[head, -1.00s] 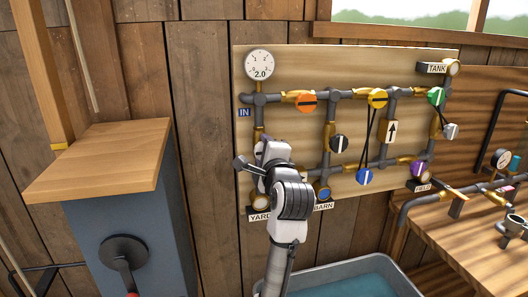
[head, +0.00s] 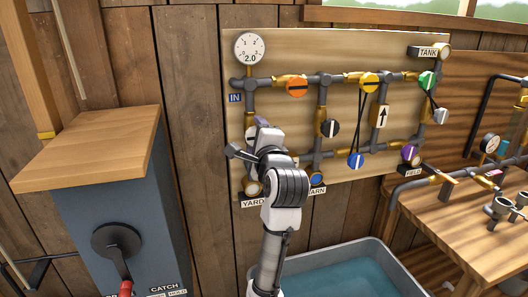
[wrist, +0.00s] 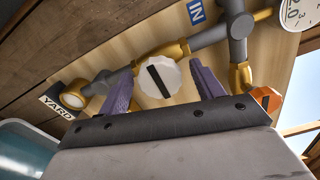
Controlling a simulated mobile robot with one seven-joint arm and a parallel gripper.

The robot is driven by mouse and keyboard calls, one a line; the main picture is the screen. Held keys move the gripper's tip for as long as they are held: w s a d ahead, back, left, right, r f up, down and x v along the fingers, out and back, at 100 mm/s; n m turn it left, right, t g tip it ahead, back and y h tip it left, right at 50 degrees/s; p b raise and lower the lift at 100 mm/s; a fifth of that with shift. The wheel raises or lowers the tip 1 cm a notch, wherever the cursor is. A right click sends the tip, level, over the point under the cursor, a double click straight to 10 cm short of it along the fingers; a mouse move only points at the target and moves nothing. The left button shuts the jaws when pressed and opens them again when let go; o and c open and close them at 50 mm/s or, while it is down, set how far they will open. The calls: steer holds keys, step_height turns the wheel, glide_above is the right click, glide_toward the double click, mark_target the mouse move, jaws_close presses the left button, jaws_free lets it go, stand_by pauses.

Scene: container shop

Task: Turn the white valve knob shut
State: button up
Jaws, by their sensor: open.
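The white valve knob (wrist: 172,73) sits on a brass valve in the pipe run between the IN label and the YARD outlet. Its dark bar lies roughly across the pipe in the wrist view. My gripper (head: 261,123) is open, with one purple finger on each side of the knob in the wrist view. Gaps show between the fingers and the knob, and I cannot tell the depth between them. In the head view my gripper and wrist cover most of the knob, with a white edge (head: 251,132) showing at their left.
The pipe board (head: 300,52) also bears orange (head: 296,88), black (head: 330,128), yellow (head: 369,83) and blue (head: 355,160) knobs. A gauge (head: 250,47) reads about 2.0. A water tub (head: 385,262) stands below, and a cabinet (head: 95,150) stands at the left.

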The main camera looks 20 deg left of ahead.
steer(key=b+v, duration=0.3)
steer(key=v, duration=0.9)
steer(key=shift+s+d, duration=0.25)
